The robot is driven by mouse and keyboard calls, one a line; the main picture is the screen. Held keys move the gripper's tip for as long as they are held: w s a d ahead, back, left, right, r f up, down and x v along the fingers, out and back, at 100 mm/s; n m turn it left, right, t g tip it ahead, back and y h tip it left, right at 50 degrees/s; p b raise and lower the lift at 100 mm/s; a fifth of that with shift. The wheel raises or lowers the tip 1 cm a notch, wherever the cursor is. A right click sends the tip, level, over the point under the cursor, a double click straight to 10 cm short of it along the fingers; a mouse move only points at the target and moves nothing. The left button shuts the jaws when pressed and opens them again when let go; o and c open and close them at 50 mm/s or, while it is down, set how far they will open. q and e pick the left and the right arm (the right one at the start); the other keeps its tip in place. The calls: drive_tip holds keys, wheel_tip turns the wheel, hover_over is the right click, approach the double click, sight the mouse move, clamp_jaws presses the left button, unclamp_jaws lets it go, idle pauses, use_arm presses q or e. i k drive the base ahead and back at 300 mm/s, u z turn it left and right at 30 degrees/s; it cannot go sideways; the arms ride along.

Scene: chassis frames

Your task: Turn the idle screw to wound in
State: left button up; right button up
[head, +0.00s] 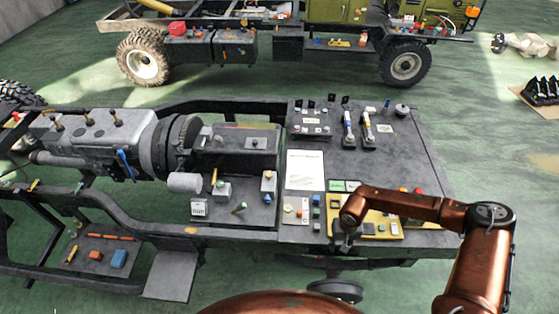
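My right gripper (343,243) is at the end of the copper arm from the right. It points down over the left end of the yellow panel (382,229) at the near edge of the chassis deck. It is small and dark, and its fingers are hard to make out; I cannot tell if it holds anything. I cannot tell for sure which small part is the idle screw. A rod with a green tip (239,207) and small blocks with coloured knobs (268,184) stand on the plate left of the gripper. My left gripper is out of view.
A white paper sheet (305,169) lies on the deck. The grey engine (95,140) is at the left. A second truck chassis (290,42) stands behind, across open green floor.

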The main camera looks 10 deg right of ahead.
sight(268, 175)
drive_tip(key=u, duration=0.25)
drive_tip(key=i, duration=1.3)
drive_tip(key=u, duration=0.5)
